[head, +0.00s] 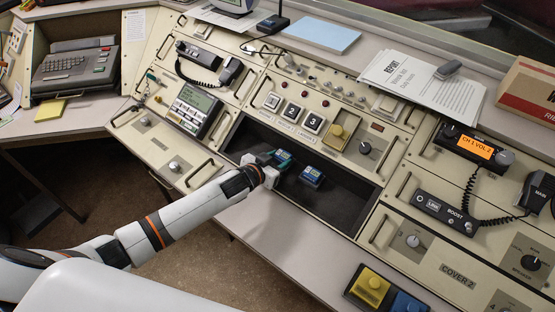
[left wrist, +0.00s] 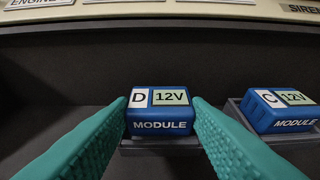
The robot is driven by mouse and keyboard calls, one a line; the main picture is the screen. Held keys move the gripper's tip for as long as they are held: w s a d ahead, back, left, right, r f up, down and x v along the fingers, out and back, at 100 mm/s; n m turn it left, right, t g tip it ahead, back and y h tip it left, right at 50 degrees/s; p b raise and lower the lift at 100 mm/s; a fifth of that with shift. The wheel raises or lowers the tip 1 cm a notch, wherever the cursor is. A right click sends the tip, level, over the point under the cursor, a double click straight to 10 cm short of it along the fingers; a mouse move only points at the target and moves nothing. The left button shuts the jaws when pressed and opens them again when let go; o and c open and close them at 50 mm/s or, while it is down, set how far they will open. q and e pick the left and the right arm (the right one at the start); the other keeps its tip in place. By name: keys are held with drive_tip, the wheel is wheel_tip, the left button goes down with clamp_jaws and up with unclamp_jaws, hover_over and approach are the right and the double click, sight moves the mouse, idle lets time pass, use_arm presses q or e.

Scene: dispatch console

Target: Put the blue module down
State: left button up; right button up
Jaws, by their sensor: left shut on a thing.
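My left gripper (head: 280,159) is at the dark recess in the console, its teal fingers shut on a blue module (left wrist: 160,112). In the left wrist view this module carries a "D" and "12V" label and sits between the two fingertips, roughly level. A dark grey holder (left wrist: 160,144) shows directly under it; I cannot tell whether the module rests fully in it. A second blue module, marked "C 12V" (left wrist: 279,110), sits in a grey cradle to the right; it also shows in the head view (head: 312,176). My right gripper is not in view.
The dark recess (head: 345,200) has free room right of the second module. Numbered square buttons (head: 292,112) and a yellow block (head: 335,137) line the panel behind it. A light ledge (head: 290,240) runs in front.

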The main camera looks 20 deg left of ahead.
use_arm(q)
drive_tip(key=o, duration=1)
drive_tip(key=shift+f, duration=0.1)
drive_tip(key=shift+o, duration=0.2)
drive_tip(key=shift+s+r, duration=0.15)
drive_tip(key=shift+r, duration=0.05)
drive_tip(key=v, duration=1.1)
drive_tip(key=shift+s+a+r, duration=0.1)
drive_tip(key=shift+s+a, duration=0.1)
drive_tip(key=shift+s, duration=0.15)
